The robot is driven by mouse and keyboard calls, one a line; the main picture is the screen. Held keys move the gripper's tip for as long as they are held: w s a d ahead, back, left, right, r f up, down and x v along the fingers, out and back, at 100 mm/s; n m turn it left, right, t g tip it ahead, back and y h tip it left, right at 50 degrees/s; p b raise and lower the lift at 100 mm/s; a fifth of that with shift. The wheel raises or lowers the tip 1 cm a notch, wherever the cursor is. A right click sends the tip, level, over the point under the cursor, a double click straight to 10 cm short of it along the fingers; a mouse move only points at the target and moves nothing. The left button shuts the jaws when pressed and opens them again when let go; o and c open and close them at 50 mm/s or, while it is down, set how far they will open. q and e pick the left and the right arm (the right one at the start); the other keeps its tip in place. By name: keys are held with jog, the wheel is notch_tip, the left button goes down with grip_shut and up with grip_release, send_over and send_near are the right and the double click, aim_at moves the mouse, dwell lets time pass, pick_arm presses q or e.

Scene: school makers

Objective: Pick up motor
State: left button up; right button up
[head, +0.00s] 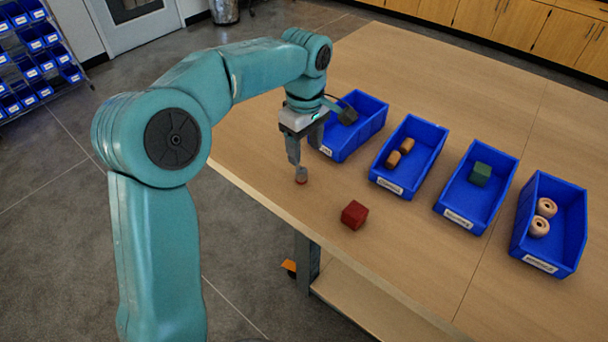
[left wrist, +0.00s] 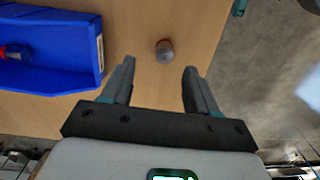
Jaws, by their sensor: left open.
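The motor, a small grey cylinder with a reddish-orange base (head: 301,175), stands on the wooden table near its left edge. It also shows in the left wrist view as the grey and orange motor (left wrist: 164,49), just beyond the fingertips and roughly centred between them. My left gripper (head: 297,158) points down above the motor. In the left wrist view my left gripper (left wrist: 160,67) has its fingers apart with nothing between them. The fingers partly hide the motor in the head view. My right gripper is not in view.
A red cube (head: 354,214) lies near the table (head: 420,280) edge. Blue bins stand behind: one (head: 371,128) beside the gripper, one with brown blocks (head: 421,170), one with a green cube (head: 480,174), one with pinkish rings (head: 547,207). The wrist view shows a bin (left wrist: 70,60) left.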

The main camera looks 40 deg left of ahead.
aim_at(300, 168)
pick_arm(q)
jog(key=shift+s+f, duration=0.15)
jog(key=shift+f, duration=0.4)
jog(key=shift+s+a+f, duration=0.15)
jog(key=shift+s+a, duration=0.05)
jog(key=shift+s, duration=0.05)
notch_tip(300, 168, down, 5)
jog(key=shift+w+r, duration=0.1)
jog(key=shift+s+a+f, duration=0.1)
jog(key=shift+s+f, duration=0.1)
jog(key=shift+f, duration=0.05)
jog(key=shift+w, duration=0.2)
jog(key=c, duration=0.7)
jog(key=shift+s, duration=0.15)
grip_shut()
